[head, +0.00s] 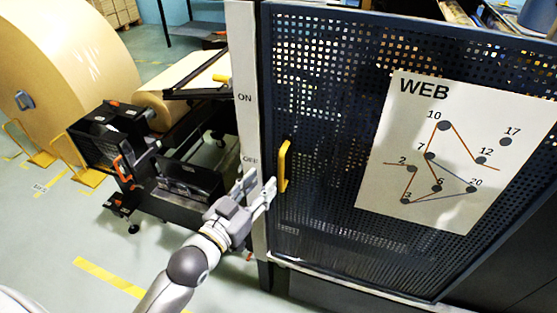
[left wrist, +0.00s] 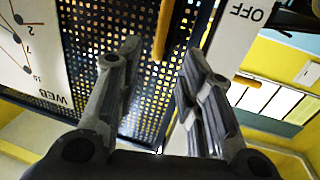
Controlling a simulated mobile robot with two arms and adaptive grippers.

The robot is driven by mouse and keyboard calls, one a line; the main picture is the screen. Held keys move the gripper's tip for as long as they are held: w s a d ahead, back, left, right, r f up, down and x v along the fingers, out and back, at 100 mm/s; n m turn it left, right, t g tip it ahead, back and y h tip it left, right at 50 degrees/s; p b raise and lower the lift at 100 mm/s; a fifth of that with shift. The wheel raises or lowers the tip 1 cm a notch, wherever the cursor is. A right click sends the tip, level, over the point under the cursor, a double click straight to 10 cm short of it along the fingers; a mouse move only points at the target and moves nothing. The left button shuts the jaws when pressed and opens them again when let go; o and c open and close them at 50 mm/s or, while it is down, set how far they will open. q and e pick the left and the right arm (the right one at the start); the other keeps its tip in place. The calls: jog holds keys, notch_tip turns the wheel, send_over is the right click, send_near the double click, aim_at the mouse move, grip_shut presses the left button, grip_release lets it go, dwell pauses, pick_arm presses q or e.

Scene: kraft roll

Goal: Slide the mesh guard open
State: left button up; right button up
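The mesh guard (head: 330,130) is a dark perforated panel in a frame, with a white WEB diagram sheet (head: 440,150) on it. Its yellow handle (head: 284,166) stands upright near the guard's left edge. My left gripper (head: 260,185) is just left of the handle, in front of the pale post (head: 243,60) marked ON and OFF. In the left wrist view the two fingers (left wrist: 160,65) are spread apart with nothing between them. The handle (left wrist: 163,32) shows beyond the fingertips, between them in the picture. I cannot tell whether any finger touches it. My right gripper is not in view.
A large kraft paper roll (head: 70,65) stands at the far left. A black machine carriage (head: 175,170) with a smaller roll (head: 180,85) sits left of the post. Yellow markings (head: 110,276) lie on the open green floor at the lower left.

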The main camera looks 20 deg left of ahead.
aim_at(280, 164)
pick_arm(q)
jog(key=p+x, duration=0.2)
jog(key=x, duration=0.6)
jog(key=shift+w+r, duration=0.1)
jog(key=shift+x, duration=0.85)
jog(key=shift+d, duration=0.1)
grip_shut()
